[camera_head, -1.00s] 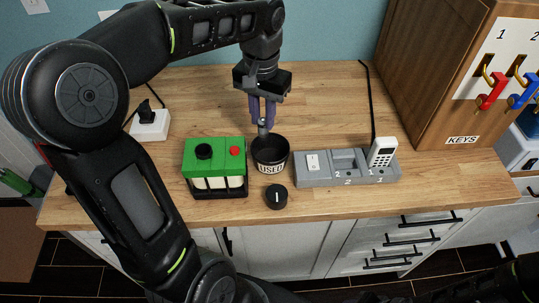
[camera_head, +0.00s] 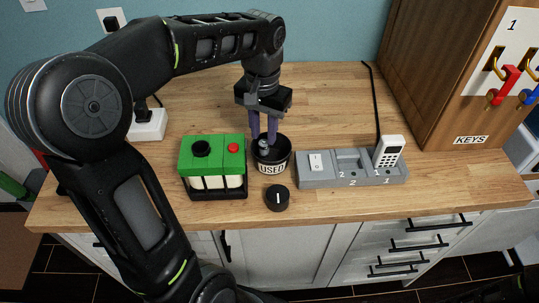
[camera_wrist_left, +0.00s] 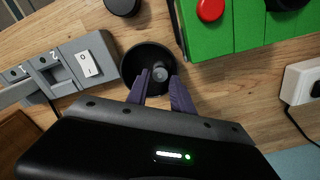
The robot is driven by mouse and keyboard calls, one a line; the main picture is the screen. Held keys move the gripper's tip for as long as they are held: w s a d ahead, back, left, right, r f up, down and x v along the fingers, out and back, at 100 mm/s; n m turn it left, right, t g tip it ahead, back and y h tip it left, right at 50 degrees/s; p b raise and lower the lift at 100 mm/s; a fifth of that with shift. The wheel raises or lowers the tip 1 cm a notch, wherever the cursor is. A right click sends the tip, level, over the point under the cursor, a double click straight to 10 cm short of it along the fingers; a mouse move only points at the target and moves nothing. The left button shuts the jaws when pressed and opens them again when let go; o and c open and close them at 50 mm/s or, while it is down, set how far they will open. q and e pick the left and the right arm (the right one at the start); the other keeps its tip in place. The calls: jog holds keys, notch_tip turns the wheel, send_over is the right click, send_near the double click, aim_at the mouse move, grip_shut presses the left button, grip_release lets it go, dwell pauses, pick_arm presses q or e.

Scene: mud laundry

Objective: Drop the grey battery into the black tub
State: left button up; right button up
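The black tub (camera_head: 271,158), labelled USED, stands on the wooden counter; it also shows in the left wrist view (camera_wrist_left: 134,62). The grey battery (camera_head: 264,145) is inside the tub's mouth, below my fingertips; the left wrist view shows its round end (camera_wrist_left: 158,74) within the tub. My left gripper (camera_head: 264,137) points down over the back of the tub. Its two purple fingers are apart, with a gap between them in the left wrist view (camera_wrist_left: 162,88). The battery's lower part is hidden by the tub's rim. My right gripper is not in view.
A green-topped box (camera_head: 212,157) with a red button stands close left of the tub. A black knob (camera_head: 277,197) lies in front. A grey charger dock (camera_head: 325,178) with a white handset (camera_head: 388,152) is at right. The counter behind is mostly clear.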

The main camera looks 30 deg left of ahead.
pick_arm(q)
jog(key=o, duration=0.4)
notch_tip(320, 180, up, 5)
jog(key=shift+r, duration=0.2)
notch_tip(320, 180, up, 2)
jog(key=shift+r+p, duration=0.25)
jog(key=shift+p, duration=0.65)
jog(key=shift+f, duration=0.1)
